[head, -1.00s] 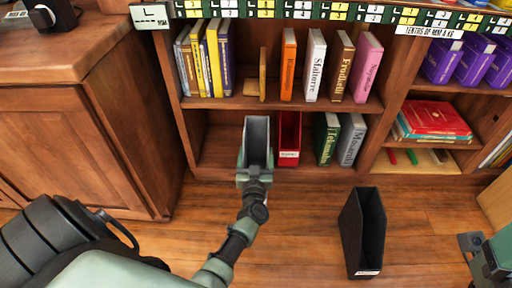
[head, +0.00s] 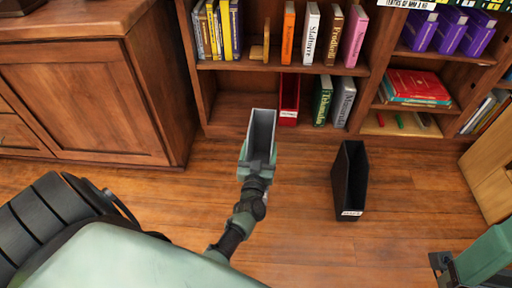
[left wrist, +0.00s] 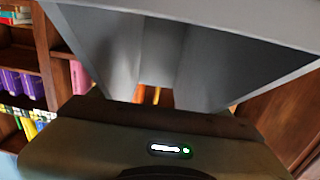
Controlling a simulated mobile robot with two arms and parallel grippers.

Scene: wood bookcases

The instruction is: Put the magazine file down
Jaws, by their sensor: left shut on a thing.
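A grey magazine file (head: 263,132) is held by my left gripper (head: 256,172) in front of the bookcase's lower shelf. The gripper is shut on its near side. The file is roughly upright, its open top facing up, and looks empty. In the left wrist view the grey file (left wrist: 85,35) fills the upper part, close to the camera. The file's underside is hidden, so I cannot tell its height above the floor. My right gripper (head: 440,268) is partly in view at the lower right edge, away from the file; its jaws are unclear.
A black magazine file (head: 349,182) stands on the wooden floor (head: 300,232) to the right. A red file (head: 289,98) and books (head: 332,100) stand on the lower shelf (head: 228,108), which has bare room at its left. A wooden cabinet (head: 90,105) is at the left.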

